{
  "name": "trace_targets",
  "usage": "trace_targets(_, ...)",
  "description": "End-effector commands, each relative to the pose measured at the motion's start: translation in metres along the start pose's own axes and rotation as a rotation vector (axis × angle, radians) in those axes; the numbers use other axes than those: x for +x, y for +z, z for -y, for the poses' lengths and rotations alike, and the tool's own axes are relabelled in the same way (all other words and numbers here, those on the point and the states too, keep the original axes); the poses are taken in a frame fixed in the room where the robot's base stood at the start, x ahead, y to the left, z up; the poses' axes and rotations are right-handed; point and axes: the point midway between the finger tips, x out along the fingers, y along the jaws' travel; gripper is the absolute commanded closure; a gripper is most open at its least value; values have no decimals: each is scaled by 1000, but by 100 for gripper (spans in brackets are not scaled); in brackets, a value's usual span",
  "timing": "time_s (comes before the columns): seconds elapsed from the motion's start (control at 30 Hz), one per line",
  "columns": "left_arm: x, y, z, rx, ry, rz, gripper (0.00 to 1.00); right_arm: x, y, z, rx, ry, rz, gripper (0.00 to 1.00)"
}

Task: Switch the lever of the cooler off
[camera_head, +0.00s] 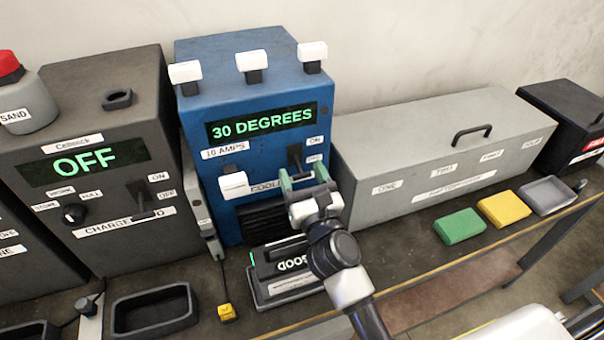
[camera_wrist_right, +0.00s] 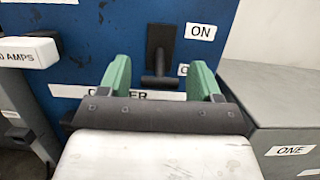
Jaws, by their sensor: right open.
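The cooler (camera_head: 222,104) is a blue box with a green "30 DEGREES" display. Its black lever (camera_head: 294,157) is on the front, right of centre, beside an "ON" label and a lower, partly hidden label. In the right wrist view the lever (camera_wrist_right: 161,45) stands between and beyond the fingertips, its crossbar low, near the lower label. My right gripper (camera_head: 303,177) is open with green fingers in front of the cooler, just below the lever. In the right wrist view the gripper (camera_wrist_right: 160,78) holds nothing; whether it touches the lever is unclear. My left gripper is not in view.
A grey long case (camera_head: 440,150) stands close on the right. A dark charger box (camera_head: 90,110) stands left. A black battery-like block (camera_head: 285,285) lies below the gripper.

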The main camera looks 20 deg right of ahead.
Motion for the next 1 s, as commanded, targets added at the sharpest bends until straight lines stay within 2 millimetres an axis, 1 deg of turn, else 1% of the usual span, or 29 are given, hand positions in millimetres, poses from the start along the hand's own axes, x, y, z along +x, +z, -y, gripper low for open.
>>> trace_targets(0.17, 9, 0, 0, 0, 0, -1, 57, -24, -4, 0, -1, 0, -3, 36)
trace_targets(0.4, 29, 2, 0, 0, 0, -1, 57, -73, -5, 0, 0, 0, -3, 36)
trace_targets(0.53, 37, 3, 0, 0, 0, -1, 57, -92, -4, 0, 0, 0, -2, 36)
trace_targets(0.7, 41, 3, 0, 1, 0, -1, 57, -105, -2, 0, 1, 0, -1, 36)
trace_targets(1.0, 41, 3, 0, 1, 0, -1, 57, -106, 0, 0, 0, 0, 0, 36)
